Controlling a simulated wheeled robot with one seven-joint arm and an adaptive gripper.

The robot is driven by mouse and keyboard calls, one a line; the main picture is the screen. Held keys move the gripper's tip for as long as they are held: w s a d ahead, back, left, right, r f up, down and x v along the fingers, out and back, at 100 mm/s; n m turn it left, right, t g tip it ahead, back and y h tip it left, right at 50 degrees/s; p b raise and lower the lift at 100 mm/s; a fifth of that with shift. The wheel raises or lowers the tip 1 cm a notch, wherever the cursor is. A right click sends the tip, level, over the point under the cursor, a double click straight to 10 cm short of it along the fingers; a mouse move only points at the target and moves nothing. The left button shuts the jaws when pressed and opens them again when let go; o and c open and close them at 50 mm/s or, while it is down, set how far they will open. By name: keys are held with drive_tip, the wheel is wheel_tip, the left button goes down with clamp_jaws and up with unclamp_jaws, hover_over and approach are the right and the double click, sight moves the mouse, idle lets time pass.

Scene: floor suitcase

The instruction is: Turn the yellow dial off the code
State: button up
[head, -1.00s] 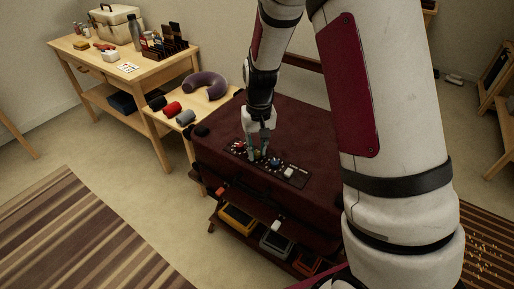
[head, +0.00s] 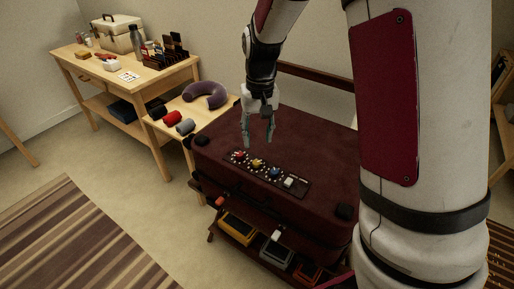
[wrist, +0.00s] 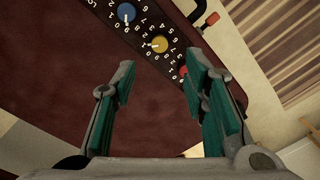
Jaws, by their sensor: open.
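The yellow dial (head: 257,162) sits on the dark lock panel (head: 306,188) on top of the dark red suitcase (head: 310,135). It lies between a red dial (head: 240,154) and a blue dial (head: 276,172). In the wrist view the yellow dial (wrist: 159,44) has a pale pointer mark and white digits around it; the exact digit it points at is too small to tell. My gripper (head: 257,143) is open and empty above the suitcase, behind the panel. In the wrist view its fingers (wrist: 160,85) are apart, with the right finger partly covering the red dial (wrist: 183,70).
The suitcase stands on a low rack with a yellow box (head: 237,228) beneath. A side table with a purple neck pillow (head: 205,94) stands to the left. The air above the suitcase's right side is free.

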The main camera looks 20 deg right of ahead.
wheel_tip(320, 180, up, 3)
drive_tip(key=shift+d+r, duration=0.1)
idle(0.5)
drive_tip(key=s+r+t+p, duration=0.2)
drive_tip(key=s+r+p, duration=0.4)
drive_tip(key=s+r, duration=0.9)
drive_tip(key=s+r+n+t+p, duration=0.1)
drive_tip(key=s+r, duration=0.3)
drive_tip(key=s, duration=0.4)
drive_tip(key=s+r+t+p, duration=0.1)
drive_tip(key=s+r+p, duration=0.3)
drive_tip(key=s, duration=0.5)
drive_tip(key=shift+r+n+p, duration=0.2)
drive_tip(key=shift+n+p, duration=0.1)
drive_tip(key=shift+n, duration=0.1)
